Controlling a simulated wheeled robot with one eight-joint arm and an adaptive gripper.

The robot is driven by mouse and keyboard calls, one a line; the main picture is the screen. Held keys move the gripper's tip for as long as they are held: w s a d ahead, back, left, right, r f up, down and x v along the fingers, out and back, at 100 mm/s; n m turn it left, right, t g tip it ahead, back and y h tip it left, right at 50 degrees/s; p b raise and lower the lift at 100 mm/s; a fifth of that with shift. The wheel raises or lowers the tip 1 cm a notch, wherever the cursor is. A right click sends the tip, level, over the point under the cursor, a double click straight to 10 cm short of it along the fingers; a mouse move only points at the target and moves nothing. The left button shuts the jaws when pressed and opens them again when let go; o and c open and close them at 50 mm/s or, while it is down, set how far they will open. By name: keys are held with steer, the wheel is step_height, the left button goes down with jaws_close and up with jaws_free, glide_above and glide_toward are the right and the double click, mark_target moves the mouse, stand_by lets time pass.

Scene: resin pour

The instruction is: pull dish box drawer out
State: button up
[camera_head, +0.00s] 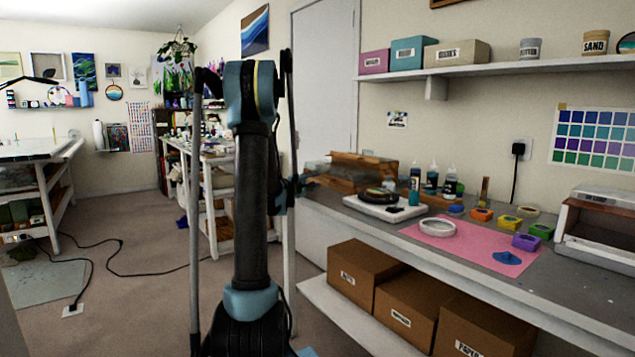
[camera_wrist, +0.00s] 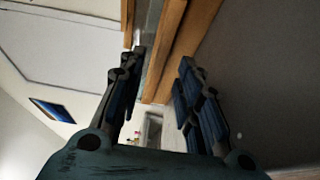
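A low wooden box (camera_head: 372,170), which looks like the dish box, sits at the back left of the grey counter. Its left end is partly hidden by my arm, and I cannot make out a separate drawer front. Contact cannot be told. In the head view my gripper (camera_head: 306,183) is small and dark at the box's left end.
A white scale (camera_head: 380,208) with a dark round thing on it and several bottles (camera_head: 432,178) stand just right of the box. A pink mat (camera_head: 470,240) with a white ring lies further right. Cardboard boxes (camera_head: 362,278) fill the shelf below. The floor at left is mostly clear.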

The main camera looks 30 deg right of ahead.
mark_target(318, 178)
steer(key=shift+x, duration=2.25)
steer(key=shift+s, duration=0.1)
jaws_close()
